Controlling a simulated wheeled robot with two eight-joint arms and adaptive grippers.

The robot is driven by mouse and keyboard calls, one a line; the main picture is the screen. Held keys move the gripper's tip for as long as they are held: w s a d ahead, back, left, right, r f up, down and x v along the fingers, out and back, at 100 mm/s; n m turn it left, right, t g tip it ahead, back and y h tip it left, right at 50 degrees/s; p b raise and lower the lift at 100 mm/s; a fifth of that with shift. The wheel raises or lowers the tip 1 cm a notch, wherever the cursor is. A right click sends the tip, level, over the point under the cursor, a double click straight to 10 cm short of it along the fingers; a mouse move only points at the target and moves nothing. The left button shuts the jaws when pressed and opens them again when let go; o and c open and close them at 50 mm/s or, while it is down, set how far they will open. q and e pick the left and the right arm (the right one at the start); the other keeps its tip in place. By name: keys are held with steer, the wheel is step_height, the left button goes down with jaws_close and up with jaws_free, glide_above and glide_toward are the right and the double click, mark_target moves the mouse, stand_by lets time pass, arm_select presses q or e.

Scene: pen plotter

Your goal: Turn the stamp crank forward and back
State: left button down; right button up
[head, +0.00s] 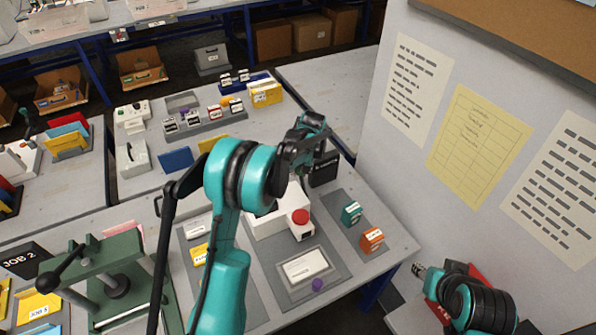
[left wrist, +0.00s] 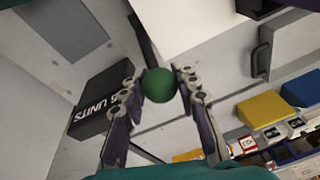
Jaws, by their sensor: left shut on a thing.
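My left gripper (head: 312,140) reaches over the far side of the white stamp machine (head: 268,222), which has a red button (head: 300,216) on top. In the left wrist view the fingers are shut on a round green knob (left wrist: 158,85), which I take to be the crank's handle. The rest of the crank is hidden behind the knob and my fingers. In the head view my left arm covers the knob and part of the machine. My right gripper (head: 418,269) is low at the right, away from the machine, and too small to read.
A black box marked UNITS (left wrist: 100,97) stands close by the left gripper; it shows in the head view (head: 324,170). Green (head: 351,213) and orange (head: 371,240) blocks stand right of the machine. A green press (head: 105,270) stands at left. A wall panel rises at right.

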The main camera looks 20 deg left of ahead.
mark_target(302, 179)
arm_select(q)
steer(key=s+d+t+y+b, duration=0.2)
steer(key=shift+s+d+r+t+y, duration=0.2)
steer(key=shift+s+d+t+y, duration=0.05)
steer(key=shift+d+t+y, duration=0.05)
steer(key=s+d+f+t+y+b, duration=0.2)
steer(key=s+d+t+y+b, duration=0.1)
steer(key=s+d+b, duration=0.2)
steer(key=shift+s+d+f+b, duration=0.25)
steer(key=shift+s+f+b, duration=0.1)
steer(key=shift+b, duration=0.75)
steer(key=c, duration=1.5)
jaws_free()
steer(key=o, duration=0.4)
steer(key=shift+d, duration=0.15)
